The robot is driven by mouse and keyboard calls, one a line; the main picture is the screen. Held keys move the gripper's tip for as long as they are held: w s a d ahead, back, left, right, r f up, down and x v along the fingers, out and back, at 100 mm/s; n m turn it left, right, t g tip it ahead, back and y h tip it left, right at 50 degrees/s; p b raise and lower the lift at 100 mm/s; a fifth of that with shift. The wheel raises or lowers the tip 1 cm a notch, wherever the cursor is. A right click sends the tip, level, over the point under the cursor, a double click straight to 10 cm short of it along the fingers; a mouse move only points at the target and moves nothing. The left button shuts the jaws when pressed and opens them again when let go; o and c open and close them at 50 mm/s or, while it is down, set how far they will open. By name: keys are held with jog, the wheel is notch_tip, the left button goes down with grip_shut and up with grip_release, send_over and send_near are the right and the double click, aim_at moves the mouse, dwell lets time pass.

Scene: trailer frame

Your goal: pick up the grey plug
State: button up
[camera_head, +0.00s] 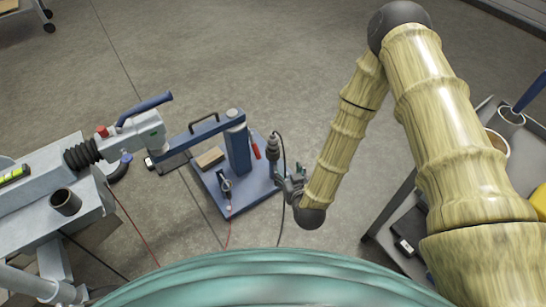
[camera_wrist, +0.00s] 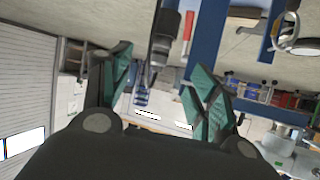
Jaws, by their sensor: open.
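The grey plug (camera_head: 272,150) stands out in the head view just right of the blue post, with a dark cable looping down from it. My gripper (camera_head: 291,184) is close to it, just below and to the right in the picture. In the wrist view a grey and black cylindrical piece, which looks like the plug (camera_wrist: 164,38), shows upper middle, ahead of the gap between the fingers. My gripper (camera_wrist: 158,80) has its two green-padded fingers apart, with nothing seen between them. I cannot tell whether a finger touches the plug.
The blue base plate (camera_head: 255,192) carries a blue post (camera_head: 237,150), a red-handled tool (camera_head: 255,146) and a wooden block (camera_head: 210,158). A grey trailer coupling (camera_head: 140,140) lies left. A grey cart (camera_head: 385,215) stands right. Open floor (camera_head: 250,70) lies behind.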

aim_at(274, 143)
jog(key=shift+w+a+f+m+t+h+b, duration=0.15)
jog(key=shift+w+a+f+t+b, duration=0.5)
jog(key=shift+w+b, duration=1.55)
jog(key=shift+w+a+f+m+t+h+b, duration=0.1)
jog(key=shift+w+a+f+t+b, duration=0.3)
jog(key=shift+w+a+t+b, duration=1.2)
jog(key=shift+w+f+m+t+h+b, duration=0.15)
jog(key=shift+w+f+t+b, duration=0.3)
jog(key=shift+w+b, duration=2.35)
jog(key=w+b, duration=0.3)
jog(key=shift+w+a+f, duration=0.15)
jog(key=shift+w+f, duration=0.15)
jog(key=shift+w, duration=0.05)
jog(key=shift+w+a+r+b, duration=0.15)
jog(key=shift+w+b, duration=0.15)
jog(key=shift+w, duration=0.35)
grip_shut()
